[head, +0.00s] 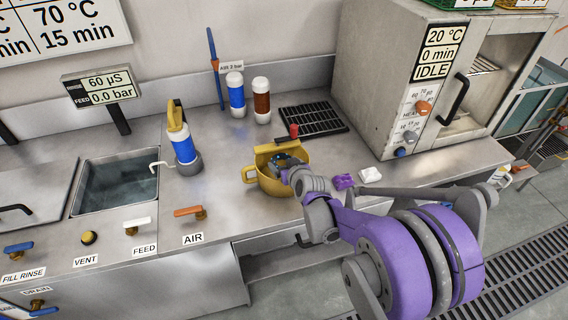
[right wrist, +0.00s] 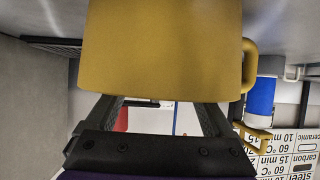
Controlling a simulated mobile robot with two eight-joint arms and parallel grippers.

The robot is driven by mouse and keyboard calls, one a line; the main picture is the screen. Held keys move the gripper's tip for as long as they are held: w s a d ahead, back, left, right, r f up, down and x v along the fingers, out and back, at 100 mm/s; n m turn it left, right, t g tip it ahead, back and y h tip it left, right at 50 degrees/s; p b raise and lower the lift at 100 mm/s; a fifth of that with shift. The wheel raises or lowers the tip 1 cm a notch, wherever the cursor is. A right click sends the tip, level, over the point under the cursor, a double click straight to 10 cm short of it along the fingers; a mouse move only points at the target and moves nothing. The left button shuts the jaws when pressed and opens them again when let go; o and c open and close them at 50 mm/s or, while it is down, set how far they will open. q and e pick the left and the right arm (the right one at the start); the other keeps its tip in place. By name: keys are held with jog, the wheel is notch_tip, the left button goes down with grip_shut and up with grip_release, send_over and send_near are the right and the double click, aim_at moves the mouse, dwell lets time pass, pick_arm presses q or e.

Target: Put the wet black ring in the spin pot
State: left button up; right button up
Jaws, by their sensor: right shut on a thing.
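The yellow spin pot (head: 270,183), with a side handle, stands on the steel bench in the head view. It fills the top of the right wrist view (right wrist: 165,50). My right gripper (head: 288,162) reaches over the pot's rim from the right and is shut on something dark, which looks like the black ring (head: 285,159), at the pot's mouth. The pot wall hides the fingertips in the right wrist view, so how deep the ring sits cannot be told. My left gripper is not in view.
Blue (head: 236,97) and brown (head: 262,102) bottles and a black grate (head: 314,119) are behind. A sink (head: 115,187) is at left, an oven (head: 385,80) at right. A white lump (head: 371,174) lies right.

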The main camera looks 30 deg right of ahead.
jog(key=shift+f, duration=0.45)
jog(key=o, duration=1.2)
jog(key=shift+r, duration=0.65)
jog(key=p+v, duration=0.2)
jog(key=v, duration=1)
jog(key=s+a+f+n+g+y, duration=0.1)
jog(key=s+a+f+g, duration=0.1)
jog(key=s+a, duration=0.4)
jog(key=s+a+f+g+y, duration=0.1)
jog(key=s+a+f+g, duration=0.2)
jog(key=s+a, duration=0.4)
jog(key=s+g, duration=0.1)
jog(key=s, duration=0.5)
jog(key=shift+f+n+g, duration=0.3)
jog(key=shift+n+g, duration=0.1)
